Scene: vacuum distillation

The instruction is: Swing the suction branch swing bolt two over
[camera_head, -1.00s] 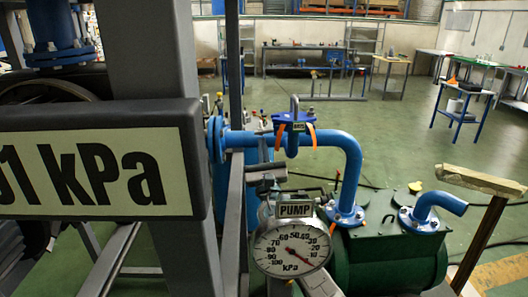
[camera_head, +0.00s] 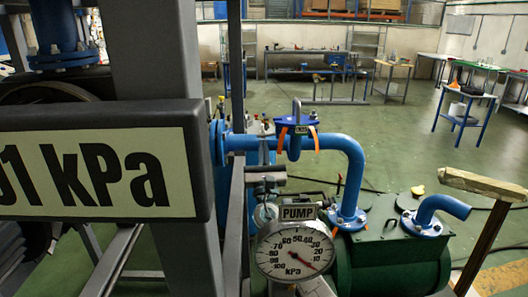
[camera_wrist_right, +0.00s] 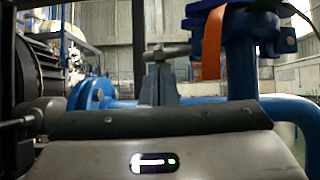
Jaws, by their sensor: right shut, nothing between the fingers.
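The suction branch joint (camera_head: 296,122) is a blue flanged clamp on the blue pipe, with a grey upright loop (camera_head: 296,108) and orange straps (camera_head: 282,137) hanging at its sides. I cannot tell which small part is swing bolt two. My right gripper (camera_head: 265,180) is shut and empty, below and left of the joint, behind the pump gauge and partly hidden. In the right wrist view its grey fingers (camera_wrist_right: 165,75) point away, and the blue joint (camera_wrist_right: 240,45) with an orange strap (camera_wrist_right: 208,45) stands apart to their right. My left gripper is not in view.
The pump gauge (camera_head: 294,252) stands in front of my right arm. A large kPa display (camera_head: 100,160) and grey post (camera_head: 158,60) block the left. The blue pipe (camera_head: 353,165) bends down to the green pump tank (camera_head: 400,260). Open floor lies beyond.

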